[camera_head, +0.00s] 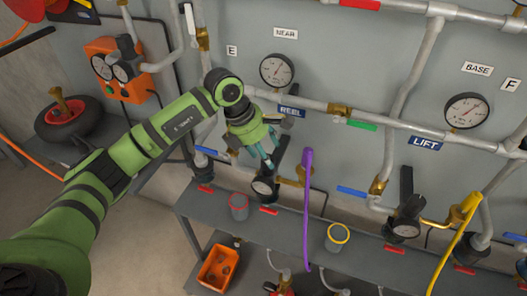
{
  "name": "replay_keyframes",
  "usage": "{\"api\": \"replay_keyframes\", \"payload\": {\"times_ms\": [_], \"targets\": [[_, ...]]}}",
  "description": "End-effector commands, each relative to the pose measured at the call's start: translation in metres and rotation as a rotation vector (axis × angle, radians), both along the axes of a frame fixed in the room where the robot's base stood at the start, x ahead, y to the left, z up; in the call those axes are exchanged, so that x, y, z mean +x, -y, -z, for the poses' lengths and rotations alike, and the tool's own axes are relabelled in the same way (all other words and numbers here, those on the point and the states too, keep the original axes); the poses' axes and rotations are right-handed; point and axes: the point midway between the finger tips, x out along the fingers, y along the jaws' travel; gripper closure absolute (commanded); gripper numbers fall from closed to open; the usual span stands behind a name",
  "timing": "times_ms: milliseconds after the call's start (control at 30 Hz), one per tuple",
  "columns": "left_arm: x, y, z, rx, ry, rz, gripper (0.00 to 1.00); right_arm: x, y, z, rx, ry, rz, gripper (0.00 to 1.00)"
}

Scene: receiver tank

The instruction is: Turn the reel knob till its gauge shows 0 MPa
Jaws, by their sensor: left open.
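My left gripper (262,150) is open, with its teal fingers pointing down just below the blue REEL label (291,111). A dark regulator with a small round gauge (263,187) sits just below the fingertips. I cannot read its needle. The reel knob is mostly hidden behind or beside the fingers, and I cannot tell whether they touch it. A larger gauge (277,71) under the NEAR label is on the wall above. My right gripper is not in view.
A grey shelf (290,233) runs below the regulators, with a grey red-rimmed cup (238,206) and a yellow-rimmed cup (338,237). A purple hose (307,210) hangs right of the gripper. The LIFT regulator (405,229) stands farther right. An orange box (115,68) is at left.

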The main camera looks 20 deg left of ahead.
Motion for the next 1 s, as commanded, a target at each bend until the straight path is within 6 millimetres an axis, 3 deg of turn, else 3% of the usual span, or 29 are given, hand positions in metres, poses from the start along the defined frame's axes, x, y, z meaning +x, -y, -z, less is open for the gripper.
{"api": "replay_keyframes", "payload": {"times_ms": [200,333,500,567,633,667,1000], "targets": [[0.005,0.006,0.021,0.001,-0.003,-0.002,0.39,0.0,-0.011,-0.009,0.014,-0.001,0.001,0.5],[0.005,0.007,0.024,0.002,-0.001,-0.002,0.39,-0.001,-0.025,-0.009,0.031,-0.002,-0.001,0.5],[0.006,0.007,0.024,0.002,-0.001,-0.003,0.39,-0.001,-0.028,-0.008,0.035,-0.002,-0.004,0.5],[0.006,0.007,0.024,0.002,-0.001,-0.003,0.59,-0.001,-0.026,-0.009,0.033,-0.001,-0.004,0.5],[0.005,0.007,0.024,0.002,-0.001,-0.003,0.87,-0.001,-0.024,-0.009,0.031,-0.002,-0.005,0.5],[0.005,0.007,0.024,0.001,-0.001,-0.003,0.91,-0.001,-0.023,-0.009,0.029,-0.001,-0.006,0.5],[0.005,0.009,0.024,-0.003,-0.001,-0.002,0.91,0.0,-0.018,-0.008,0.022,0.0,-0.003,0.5]]}}
